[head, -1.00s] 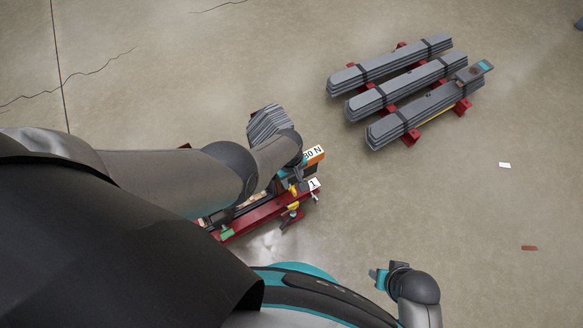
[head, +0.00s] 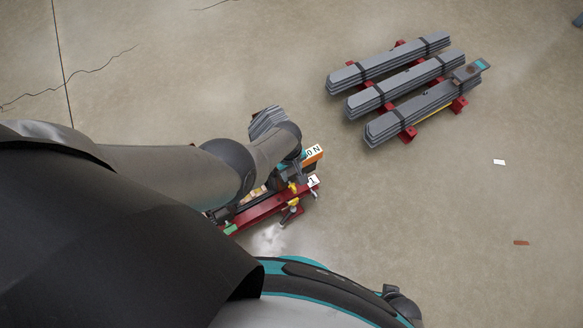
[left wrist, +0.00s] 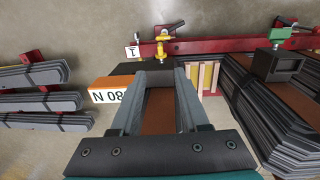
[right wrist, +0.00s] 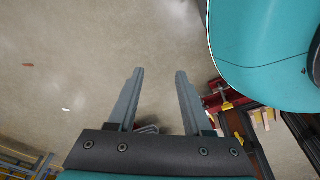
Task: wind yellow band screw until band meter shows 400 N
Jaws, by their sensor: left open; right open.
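The orange band meter (head: 314,154) is at the right end of the red fixture; its partly covered label ends in "0 N". In the left wrist view the meter (left wrist: 117,90) lies left of my gripper, its label upside down. The yellow band screw (head: 292,188) appears to be the yellow part beside the white "1" tag (head: 313,181); in the left wrist view it (left wrist: 160,48) is just beyond my fingertips. My left gripper (left wrist: 161,72) is open, with no visible grip on the screw. My right gripper (right wrist: 159,74) is open and empty over floor.
The red fixture (head: 262,212) holds grey sheet stacks (head: 268,121) under my left arm. Three strapped grey stacks (head: 405,88) lie on red supports at upper right. The floor between is clear. A white scrap (head: 499,162) and a brown scrap (head: 521,243) lie at right.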

